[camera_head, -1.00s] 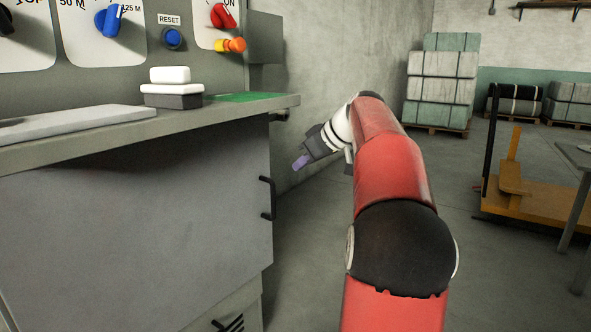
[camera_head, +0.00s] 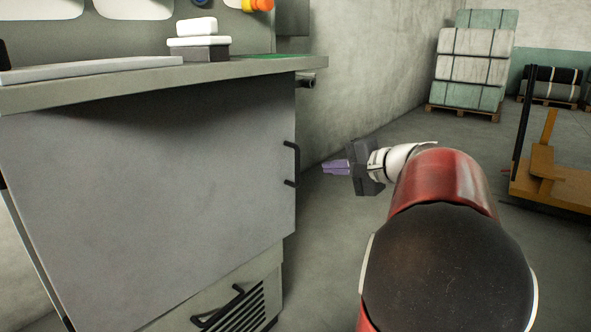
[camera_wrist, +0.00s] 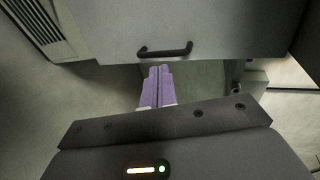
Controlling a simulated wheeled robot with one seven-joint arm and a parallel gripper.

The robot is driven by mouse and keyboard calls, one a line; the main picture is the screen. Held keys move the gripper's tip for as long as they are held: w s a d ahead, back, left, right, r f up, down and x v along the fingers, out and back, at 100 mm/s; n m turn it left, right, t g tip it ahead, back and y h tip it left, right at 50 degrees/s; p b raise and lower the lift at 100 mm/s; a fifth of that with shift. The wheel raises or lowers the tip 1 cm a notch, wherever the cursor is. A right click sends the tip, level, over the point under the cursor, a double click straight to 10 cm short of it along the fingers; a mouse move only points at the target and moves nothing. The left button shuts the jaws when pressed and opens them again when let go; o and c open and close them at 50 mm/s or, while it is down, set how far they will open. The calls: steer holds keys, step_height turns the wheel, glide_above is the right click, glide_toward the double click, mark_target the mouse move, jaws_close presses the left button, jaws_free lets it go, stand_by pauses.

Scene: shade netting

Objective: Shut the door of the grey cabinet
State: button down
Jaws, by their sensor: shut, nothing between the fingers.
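The grey cabinet (camera_head: 150,75) fills the left of the head view. Its grey door (camera_head: 165,180) has a dark bar handle (camera_head: 292,164) near the right edge. I cannot tell clearly how far the door stands from the cabinet body. My gripper (camera_head: 324,167) has purple fingers, shut and empty, pointing left at the handle side from just right of it. In the wrist view the fingertips (camera_wrist: 159,70) lie just below the handle (camera_wrist: 165,50) in the picture, in front of the door (camera_wrist: 190,20). I see no clear contact.
A vented lower panel (camera_head: 245,308) sits below the door. White blocks (camera_head: 198,42) rest on the cabinet's worktop (camera_head: 130,75). A concrete wall (camera_head: 375,70) rises behind. A yellow cart (camera_head: 550,185) and strapped bales (camera_head: 475,58) stand at right.

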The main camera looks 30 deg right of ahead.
glide_toward(280, 164)
steer(key=x, duration=0.5)
steer(key=shift+f, duration=0.3)
steer(key=shift+w+a, duration=0.15)
steer(key=shift+w, duration=0.55)
steer(key=shift+w+p, duration=0.1)
steer(key=shift+p, duration=0.2)
